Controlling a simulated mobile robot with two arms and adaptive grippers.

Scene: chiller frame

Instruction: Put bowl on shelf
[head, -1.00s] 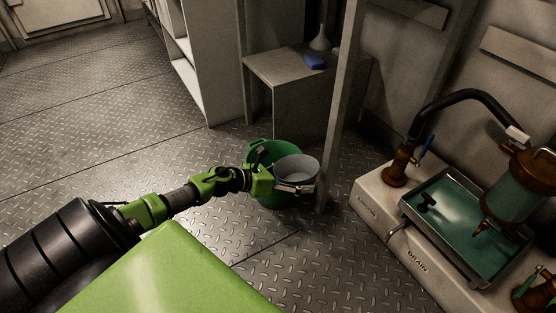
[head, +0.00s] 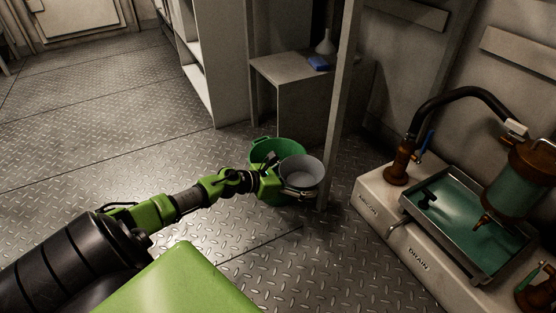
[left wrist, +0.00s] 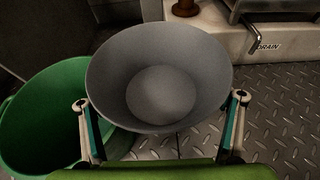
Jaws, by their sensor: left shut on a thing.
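The grey bowl (head: 302,170) is held in my left gripper (head: 283,189), in the middle of the head view. In the left wrist view the bowl (left wrist: 160,85) sits upright and empty between the two fingers of the left gripper (left wrist: 163,135), with one finger on each side of it. A white shelf unit (head: 212,70) stands at the back, left of a small table. Its open shelves face left and only part of them shows. My right gripper is not in view.
A green bucket (head: 265,149) stands on the floor just behind the bowl. A post (head: 341,95) rises right of it. The small table (head: 290,73) bears a blue item (head: 318,63) and a funnel-like thing (head: 326,45). A drain sink (head: 470,225) is at right. Floor at left is clear.

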